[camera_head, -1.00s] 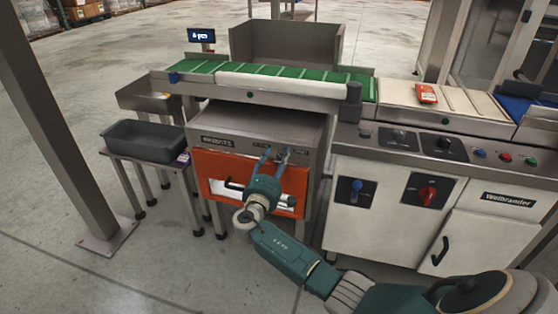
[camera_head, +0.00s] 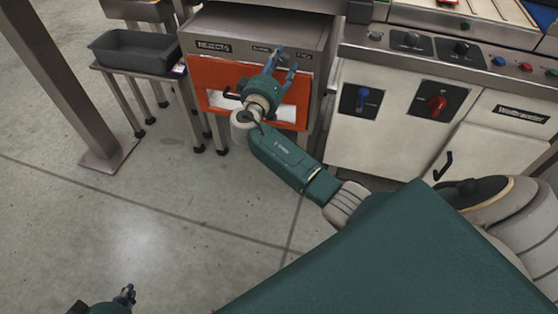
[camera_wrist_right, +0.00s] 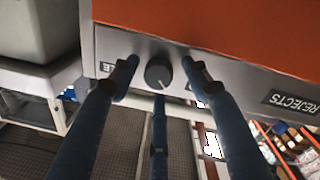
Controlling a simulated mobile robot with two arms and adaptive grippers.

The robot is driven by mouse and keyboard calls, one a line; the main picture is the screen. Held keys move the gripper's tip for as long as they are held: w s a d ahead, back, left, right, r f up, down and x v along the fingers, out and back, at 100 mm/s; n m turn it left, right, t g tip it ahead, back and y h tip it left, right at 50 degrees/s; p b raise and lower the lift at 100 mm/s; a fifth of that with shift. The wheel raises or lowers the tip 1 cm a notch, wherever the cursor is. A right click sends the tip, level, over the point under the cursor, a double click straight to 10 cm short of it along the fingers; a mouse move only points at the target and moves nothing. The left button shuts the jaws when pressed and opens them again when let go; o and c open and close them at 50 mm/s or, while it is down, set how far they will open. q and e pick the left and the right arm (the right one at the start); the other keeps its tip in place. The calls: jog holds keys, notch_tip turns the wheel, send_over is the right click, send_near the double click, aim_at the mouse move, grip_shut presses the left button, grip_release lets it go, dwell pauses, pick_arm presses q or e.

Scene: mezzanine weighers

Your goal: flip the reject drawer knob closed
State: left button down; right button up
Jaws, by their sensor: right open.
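The reject drawer knob (camera_wrist_right: 158,74) is small, round and dark with a pale pointer line. It sits on the grey strip above the orange drawer front (camera_head: 215,75), near the REJECTS label (camera_wrist_right: 296,104), which is upside down in the right wrist view. My right gripper (camera_head: 284,60) is at this strip. In the right wrist view my right gripper (camera_wrist_right: 158,72) is open, with blue fingers on both sides of the knob and a third below it; I cannot tell whether any touches. My left gripper (camera_head: 128,293) is low at the left, its fingers too small to read.
A grey bin (camera_head: 135,50) stands on a small table left of the drawer cabinet. A white cabinet (camera_head: 385,125) with blue and red switches is to the right. A steel post (camera_head: 65,90) stands at the left. The floor in front is clear.

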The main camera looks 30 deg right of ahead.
jog(key=m, duration=0.6)
jog(key=shift+d+r, duration=0.1)
jog(key=p+v, duration=0.2)
jog(key=v, duration=0.9)
jog(key=s+a+f+n+g+y+p, duration=0.2)
jog(key=s+f+n+y+p, duration=0.2)
jog(key=f+p, duration=0.5)
jog(key=s+a+f+n+g+y+p, duration=0.2)
jog(key=s+f+n+y+p, duration=0.2)
jog(key=s+f+p, duration=0.4)
jog(key=shift+s+a+f+n+g+y+p, duration=0.3)
jog(key=shift+f+n+y+p, duration=0.15)
jog(key=shift+f+p, duration=0.9)
jog(key=shift+r, duration=0.1)
